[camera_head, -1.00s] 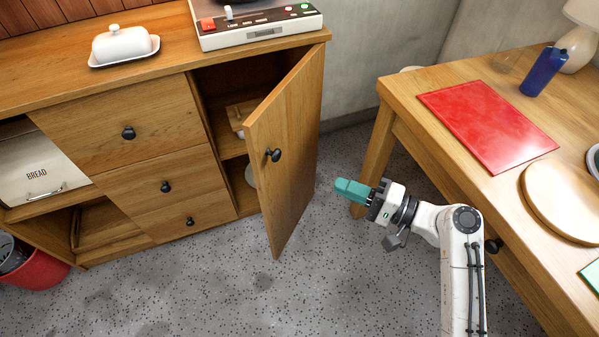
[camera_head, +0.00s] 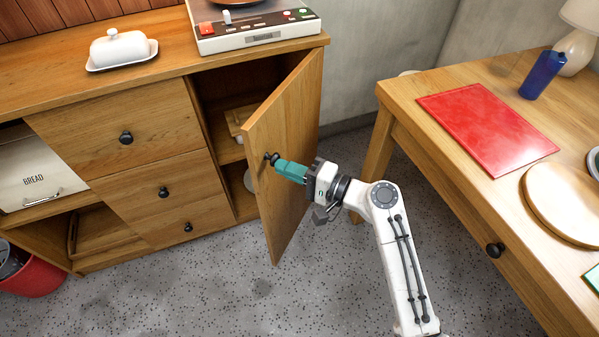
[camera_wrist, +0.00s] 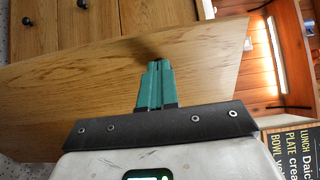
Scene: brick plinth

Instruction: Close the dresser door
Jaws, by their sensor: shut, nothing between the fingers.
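The dresser door (camera_head: 289,195) is a wooden door with a dark round knob (camera_head: 271,159). It hangs open at the right end of the dresser (camera_head: 130,205), and its outer face also shows in the wrist view (camera_wrist: 60,112). My gripper (camera_head: 279,168) has teal fingers, shut and empty. Its tips are at the door's outer face beside the knob; I cannot tell whether they touch. In the wrist view the fingers (camera_wrist: 155,68) point at the door and hide most of the knob.
A table (camera_head: 415,110) with a red mat (camera_head: 485,130) stands at the right. Small items lie inside the open compartment. The speckled floor before the door is clear.

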